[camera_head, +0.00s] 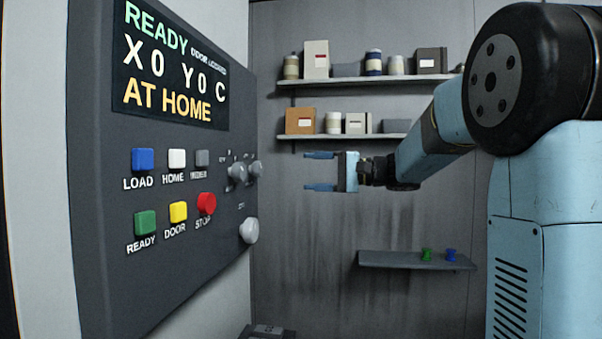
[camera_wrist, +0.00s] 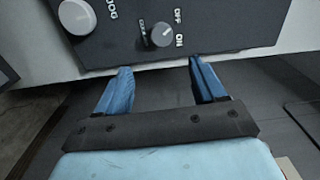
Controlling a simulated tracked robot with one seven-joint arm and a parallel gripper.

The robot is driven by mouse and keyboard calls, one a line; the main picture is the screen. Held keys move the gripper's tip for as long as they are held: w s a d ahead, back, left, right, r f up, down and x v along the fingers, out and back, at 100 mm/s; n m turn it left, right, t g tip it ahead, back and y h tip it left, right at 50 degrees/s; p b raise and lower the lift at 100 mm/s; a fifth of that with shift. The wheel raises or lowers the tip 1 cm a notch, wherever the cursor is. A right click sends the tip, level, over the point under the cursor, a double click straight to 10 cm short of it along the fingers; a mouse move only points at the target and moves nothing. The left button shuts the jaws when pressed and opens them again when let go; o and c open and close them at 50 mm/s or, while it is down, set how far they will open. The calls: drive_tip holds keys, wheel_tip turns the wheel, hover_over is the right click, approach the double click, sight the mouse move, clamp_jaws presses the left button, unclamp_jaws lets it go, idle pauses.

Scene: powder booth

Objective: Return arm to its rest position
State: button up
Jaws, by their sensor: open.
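My gripper (camera_head: 320,171) is at the end of my light blue arm in the head view, pointing left toward the dark control panel (camera_head: 110,250). Its two blue fingers are apart, with nothing between them. In the wrist view my gripper (camera_wrist: 158,85) also shows open and empty, its fingers reaching toward the panel's lower edge. A grey knob (camera_wrist: 163,35) marked OFF and ON is just beyond the fingertips in that view, and no contact shows. The panel screen (camera_head: 170,65) reads READY, X0 Y0 C and AT HOME.
Blue, white, grey, green, yellow and red buttons (camera_head: 207,203) and several knobs (camera_head: 249,230) stick out of the panel. Two wall shelves (camera_head: 345,136) hold boxes and jars behind my arm. A lower shelf (camera_head: 390,260) carries a green (camera_head: 427,254) and a blue piece (camera_head: 451,255).

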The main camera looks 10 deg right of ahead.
drive_tip(key=shift+s+d, duration=0.1)
drive_tip(key=shift+d, duration=0.1)
drive_tip(key=s+a+f+n+g+h, duration=0.1)
drive_tip(key=s+a+f+g+h, duration=0.15)
drive_tip(key=s+f+h, duration=0.9)
drive_tip(key=s+d+f+n+h, duration=0.1)
drive_tip(key=s+d+f, duration=0.2)
drive_tip(key=s, duration=0.3)
drive_tip(key=s+d+f+t+h, duration=0.1)
drive_tip(key=s+d+f+h, duration=0.1)
drive_tip(key=s+d+f, duration=0.2)
drive_tip(key=s+d+f+n+t+h, duration=0.1)
drive_tip(key=s+d+f+h, duration=0.1)
drive_tip(key=s, duration=0.6)
drive_tip(key=shift+s+d+f+n, duration=0.15)
drive_tip(key=shift+d+f+n, duration=0.15)
drive_tip(key=shift+d+f, duration=0.6)
drive_tip(key=shift+a+f+h, duration=0.15)
drive_tip(key=shift+a+h, duration=0.05)
drive_tip(key=shift+h, duration=0.05)
